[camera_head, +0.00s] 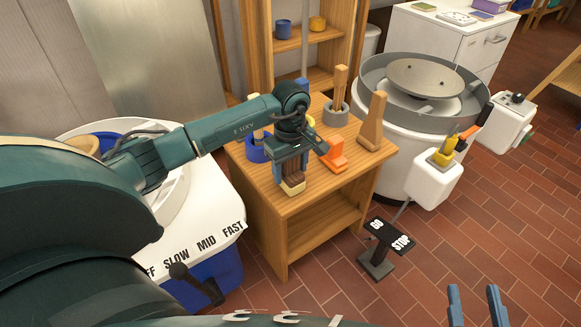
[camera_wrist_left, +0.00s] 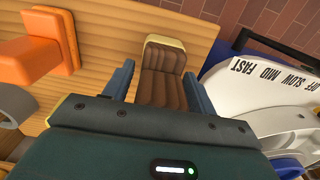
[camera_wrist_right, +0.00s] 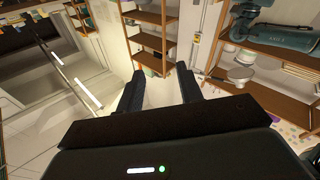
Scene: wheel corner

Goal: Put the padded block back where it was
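The padded block (camera_head: 293,183) has ribbed brown padding and a cream base. It is between the fingers of my left gripper (camera_head: 291,166), above the front part of the wooden table.
A pottery wheel (camera_head: 424,80) stands behind at right.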

